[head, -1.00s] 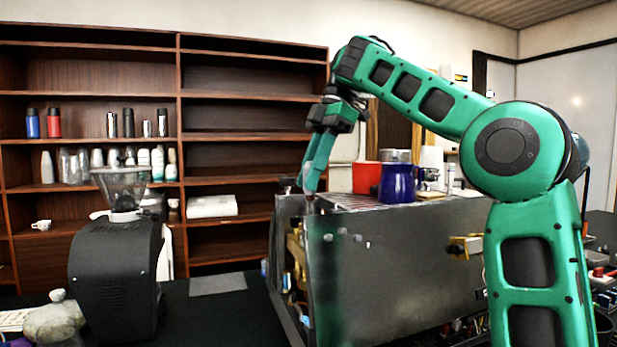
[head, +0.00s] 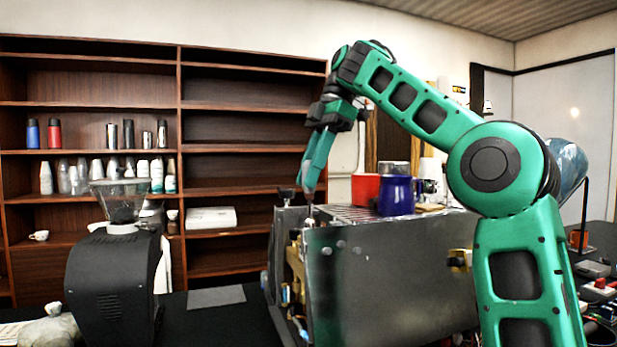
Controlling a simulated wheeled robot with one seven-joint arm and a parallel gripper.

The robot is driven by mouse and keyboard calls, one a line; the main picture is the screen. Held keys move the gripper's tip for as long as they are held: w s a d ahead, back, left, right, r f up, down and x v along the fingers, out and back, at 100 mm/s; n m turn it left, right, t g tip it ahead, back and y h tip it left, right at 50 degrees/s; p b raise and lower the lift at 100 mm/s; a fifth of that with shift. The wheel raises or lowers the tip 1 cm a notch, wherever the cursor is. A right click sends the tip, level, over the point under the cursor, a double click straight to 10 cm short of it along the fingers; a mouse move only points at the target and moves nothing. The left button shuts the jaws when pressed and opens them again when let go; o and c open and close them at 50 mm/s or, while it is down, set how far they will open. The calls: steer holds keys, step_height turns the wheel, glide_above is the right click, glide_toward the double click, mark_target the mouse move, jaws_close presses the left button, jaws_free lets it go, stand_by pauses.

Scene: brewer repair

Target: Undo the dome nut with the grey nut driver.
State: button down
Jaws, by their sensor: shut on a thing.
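My gripper (head: 310,188) points down at the left end of the brewer (head: 400,285), a large steel box with an open side. Its fingers are shut on the grey nut driver, which is mostly hidden; only a short, thin grey piece shows under the fingertips. That piece is at the brewer's upper edge, and I cannot tell whether it touches anything. I cannot make out the dome nut; it is too small or hidden.
A red mug (head: 365,188) and a blue mug (head: 396,196) stand on the brewer's top, right of my gripper. A black grinder (head: 112,275) stands at the left. A grey mat (head: 216,297) lies between them. Shelves (head: 180,150) line the back wall.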

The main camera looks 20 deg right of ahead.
steer(key=m, duration=0.1)
steer(key=m+t, duration=0.1)
steer(key=shift+a+m, duration=0.3)
steer(key=shift+a, duration=0.05)
steer(key=m+t, duration=0.1)
steer(key=m, duration=0.1)
steer(key=m+t, duration=0.1)
steer(key=m, duration=0.2)
steer(key=shift+d+h, duration=0.15)
steer(key=shift+h, duration=0.25)
steer(key=m, duration=0.2)
steer(key=m+t+h, duration=0.1)
steer(key=m, duration=0.1)
steer(key=shift+w+d, duration=0.1)
steer(key=shift+d, duration=0.2)
steer(key=shift+a, duration=0.1)
steer(key=shift+x, duration=1.1)
steer(key=shift+f, duration=0.1)
steer(key=shift+n, duration=0.6)
steer(key=shift+s, duration=0.2)
